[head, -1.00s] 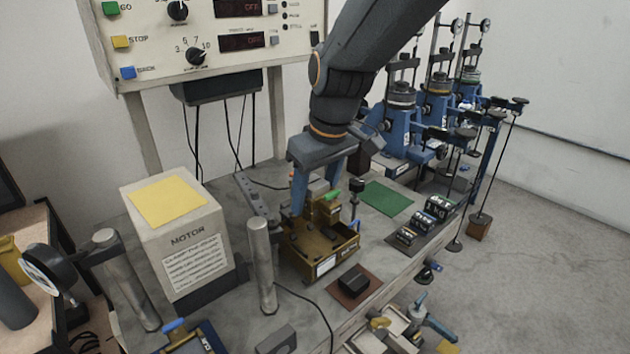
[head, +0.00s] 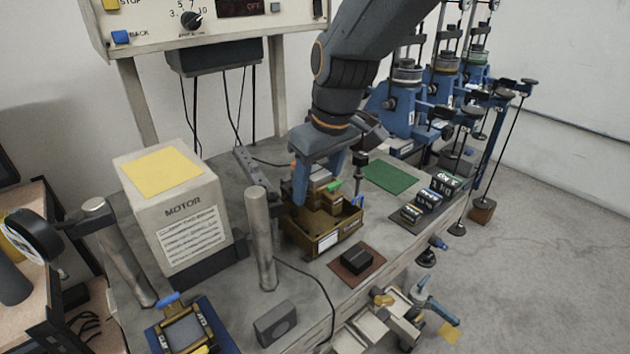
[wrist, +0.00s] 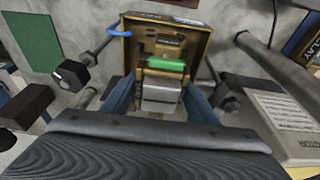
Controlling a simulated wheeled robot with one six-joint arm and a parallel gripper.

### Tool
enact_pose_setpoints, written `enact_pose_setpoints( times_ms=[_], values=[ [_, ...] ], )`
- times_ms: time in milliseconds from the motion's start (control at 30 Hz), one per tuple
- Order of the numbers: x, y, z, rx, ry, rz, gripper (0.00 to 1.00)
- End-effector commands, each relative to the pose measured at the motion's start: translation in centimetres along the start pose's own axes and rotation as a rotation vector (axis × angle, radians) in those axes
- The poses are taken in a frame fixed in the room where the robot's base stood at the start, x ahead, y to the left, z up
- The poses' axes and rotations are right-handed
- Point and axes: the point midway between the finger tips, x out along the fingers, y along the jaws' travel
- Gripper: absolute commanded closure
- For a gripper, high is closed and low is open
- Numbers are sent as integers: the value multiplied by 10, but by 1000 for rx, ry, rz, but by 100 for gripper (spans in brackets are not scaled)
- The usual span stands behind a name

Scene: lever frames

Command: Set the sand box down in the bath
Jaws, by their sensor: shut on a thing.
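My gripper (head: 318,190) has its blue fingers closed around a small box with a green tab on it, which I take as the sand box (head: 331,203). In the wrist view the box (wrist: 160,96) shows pale grey between the fingers, with the green tab (wrist: 166,64) at its far side. The bath is an open brass-brown tray (head: 338,238) on the bench. The box is at the bath's rear part, low against it. I cannot tell whether it touches the bath floor. The fingers hide part of the box.
A metal post (head: 261,240) and the MOTOR housing (head: 180,215) stand left of the bath. A black block on a brown mat (head: 352,268) lies in front. Weights (head: 432,200) and a green mat (head: 390,177) are to the right.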

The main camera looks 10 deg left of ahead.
Motion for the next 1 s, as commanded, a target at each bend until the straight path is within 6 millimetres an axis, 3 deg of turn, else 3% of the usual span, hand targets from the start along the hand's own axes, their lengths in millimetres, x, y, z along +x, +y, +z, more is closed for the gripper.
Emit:
enact_pose_setpoints(
  times_ms=[1000],
  values=[
    [44, 0, 9, -1, 3, 0, 79]
  ],
)
